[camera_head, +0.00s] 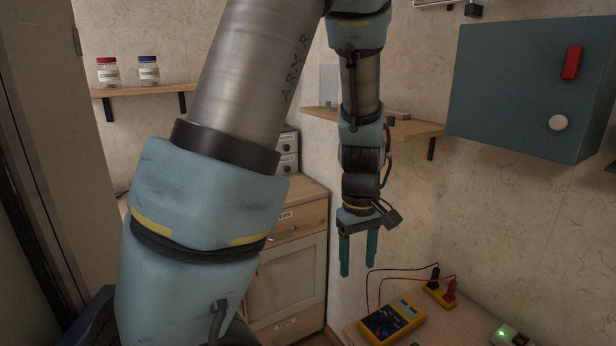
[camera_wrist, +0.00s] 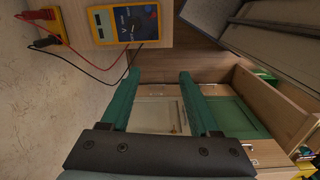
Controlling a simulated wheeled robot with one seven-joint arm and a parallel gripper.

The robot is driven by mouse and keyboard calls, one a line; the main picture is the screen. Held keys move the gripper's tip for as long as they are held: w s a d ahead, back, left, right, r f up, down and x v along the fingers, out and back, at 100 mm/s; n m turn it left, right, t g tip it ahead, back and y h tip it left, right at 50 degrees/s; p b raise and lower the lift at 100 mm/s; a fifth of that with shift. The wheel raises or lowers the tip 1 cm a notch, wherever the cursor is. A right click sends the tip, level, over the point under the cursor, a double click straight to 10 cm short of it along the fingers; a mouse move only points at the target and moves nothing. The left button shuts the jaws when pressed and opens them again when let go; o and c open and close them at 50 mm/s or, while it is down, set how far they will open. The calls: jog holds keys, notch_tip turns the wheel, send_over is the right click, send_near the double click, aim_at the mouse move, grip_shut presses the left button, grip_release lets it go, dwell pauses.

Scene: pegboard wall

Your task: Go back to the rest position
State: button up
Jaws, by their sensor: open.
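My gripper (camera_head: 358,254) hangs pointing down in the head view, left of the workbench with the multimeter. Its two green fingers are apart with nothing between them. In the wrist view my gripper (camera_wrist: 157,92) also shows open and empty, with a cabinet door and the floor visible beyond the fingers. My arm fills much of the left and middle of the head view.
A yellow multimeter (camera_head: 392,318) with red and black leads lies on the workbench (camera_head: 462,322). The leads run to a yellow block (camera_head: 440,296). A wall shelf (camera_head: 418,129), a blue wall box (camera_head: 525,85) and a drawer cabinet (camera_head: 290,275) stand around my arm.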

jog(key=a+r+m, duration=0.2)
jog(key=a, duration=0.7)
jog(key=s+a+r+m+t, duration=0.1)
jog(key=a+r+m, duration=0.1)
jog(key=a, duration=0.7)
jog(key=shift+r+m+t, duration=0.25)
jog(key=shift+m+t, duration=0.05)
jog(key=shift+m, duration=0.5)
